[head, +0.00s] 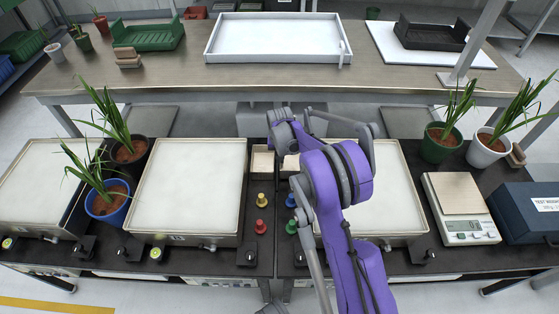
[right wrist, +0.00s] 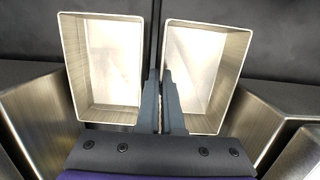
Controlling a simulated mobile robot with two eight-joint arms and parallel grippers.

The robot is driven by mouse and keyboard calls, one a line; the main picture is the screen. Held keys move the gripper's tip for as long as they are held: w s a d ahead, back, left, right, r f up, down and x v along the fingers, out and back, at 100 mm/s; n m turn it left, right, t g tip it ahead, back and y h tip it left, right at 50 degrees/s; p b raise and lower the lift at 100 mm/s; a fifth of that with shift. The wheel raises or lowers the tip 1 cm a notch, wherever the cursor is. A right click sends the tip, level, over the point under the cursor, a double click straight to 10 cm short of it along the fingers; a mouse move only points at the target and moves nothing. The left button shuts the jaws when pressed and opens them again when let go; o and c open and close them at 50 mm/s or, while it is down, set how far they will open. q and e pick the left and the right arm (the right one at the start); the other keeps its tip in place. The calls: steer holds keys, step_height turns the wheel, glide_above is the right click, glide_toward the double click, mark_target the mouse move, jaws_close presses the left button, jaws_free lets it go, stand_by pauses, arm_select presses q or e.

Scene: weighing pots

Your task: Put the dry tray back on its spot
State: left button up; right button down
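No label that I can read marks one tray as the dry tray. A green tray (head: 150,36) is at the back table's left, and a black tray (head: 432,36) rests on a white board (head: 385,50) at its right. A wide white tray (head: 275,40) stands between them. My right gripper (right wrist: 161,74) points down between two small open metal boxes, left (right wrist: 112,70) and right (right wrist: 202,70). Its fingers look together, with nothing seen between them. In the head view, the wrist (head: 284,136) is over these boxes. My left gripper is not in view.
Large pale trays (head: 190,190) fill much of the black front bench. Potted plants (head: 105,200) stand at left and right. A scale (head: 460,205) and blue box (head: 525,212) are at right. Coloured weights (head: 261,225) stand between the trays.

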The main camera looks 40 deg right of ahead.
steer(key=shift+f, duration=0.35)
steer(key=shift+f, duration=0.2)
steer(key=c, duration=1.3)
jaws_free()
steer(key=shift+c, duration=0.2)
steer(key=shift+r, duration=0.15)
